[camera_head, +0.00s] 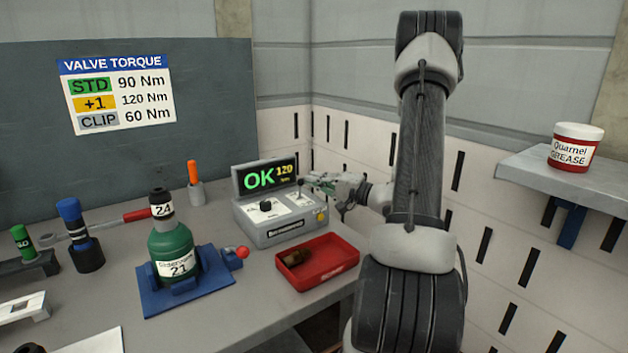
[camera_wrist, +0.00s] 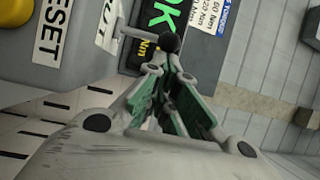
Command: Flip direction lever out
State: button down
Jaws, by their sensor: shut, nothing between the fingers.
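The direction lever (camera_wrist: 137,33) is a short metal rod with a black ball knob (camera_wrist: 168,43), seen at the top middle of the wrist view. It sticks out from the face of the grey tester box (camera_head: 283,229), whose screen (camera_head: 265,177) reads OK 120. In the head view the lever is small, at the box's right side. My gripper (camera_head: 310,181) reaches in from the right over that side. In the wrist view its green-padded fingers (camera_wrist: 172,68) are shut and empty, with the tips close to the knob. I cannot tell whether they touch it.
A red tray (camera_head: 340,268) with a brown part stands in front of the box. A green bottle (camera_head: 174,245) stands in a blue fixture (camera_head: 215,284) with a red-knobbed handle to the left. A yellow button (camera_head: 320,215) is on the box's right side. A wall stands behind.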

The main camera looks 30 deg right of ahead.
jog(key=shift+s+f, duration=0.1)
jog(key=shift+s, duration=0.2)
dwell(0.4)
jog(key=shift+w+d, duration=0.2)
jog(key=shift+w, duration=0.05)
jog(key=s+d+f, duration=0.2)
jog(key=s+d, duration=0.4)
jog(key=d, duration=0.1)
jog(key=shift+f, duration=0.15)
dwell(0.4)
